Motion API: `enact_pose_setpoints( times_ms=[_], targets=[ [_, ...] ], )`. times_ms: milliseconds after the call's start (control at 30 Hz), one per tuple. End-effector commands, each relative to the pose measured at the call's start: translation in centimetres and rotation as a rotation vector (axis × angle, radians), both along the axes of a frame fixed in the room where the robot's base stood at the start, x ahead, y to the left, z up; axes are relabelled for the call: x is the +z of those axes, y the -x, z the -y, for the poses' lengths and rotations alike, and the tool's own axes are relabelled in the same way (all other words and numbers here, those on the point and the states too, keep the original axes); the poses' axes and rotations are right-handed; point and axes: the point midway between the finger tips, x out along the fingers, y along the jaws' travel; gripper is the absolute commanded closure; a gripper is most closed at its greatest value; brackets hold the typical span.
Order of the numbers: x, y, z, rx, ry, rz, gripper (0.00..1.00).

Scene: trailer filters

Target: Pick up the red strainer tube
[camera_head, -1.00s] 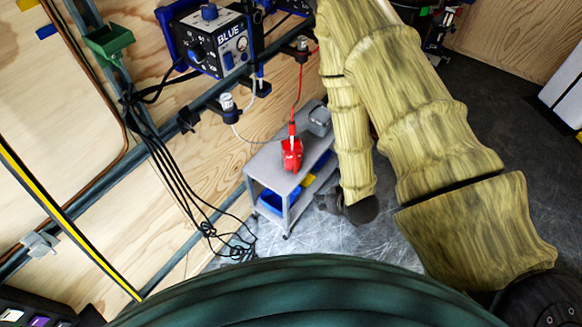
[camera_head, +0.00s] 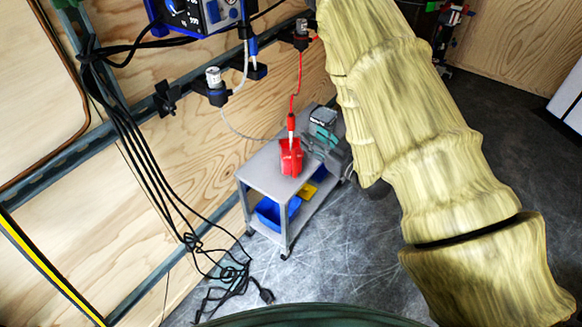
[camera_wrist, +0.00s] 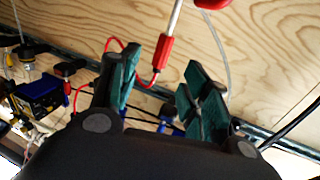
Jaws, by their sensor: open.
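The red strainer tube (camera_head: 291,124) stands near upright, its red grip at the top and its pale shaft running down into a red cup (camera_head: 290,160) on a grey cart. A red hose rises from the grip. In the wrist view the tube's red grip (camera_wrist: 163,54) and shaft appear inverted, and the cup (camera_wrist: 210,3) is cut off at the top edge. My gripper (camera_head: 326,142) is right of the cup, with teal fingers spread. In the wrist view my gripper (camera_wrist: 160,84) is open and empty, with the grip showing between the fingers but apart from them.
The grey cart (camera_head: 262,177) has a blue bin (camera_head: 275,214) on its lower shelf. Black cables (camera_head: 150,165) hang at the left. Floor right of the cart is clear.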

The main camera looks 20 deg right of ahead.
Motion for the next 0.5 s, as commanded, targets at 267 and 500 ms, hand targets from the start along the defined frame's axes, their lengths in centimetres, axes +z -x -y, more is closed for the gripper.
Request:
enact_pose_setpoints(
  times_ms=[267,500],
  targets=[
    [0.2,-2.9,-1.3,0.006,-0.002,0.010,0.53],
    [0.2,-5.0,-2.1,0.005,-0.004,0.008,0.53]
  ],
)
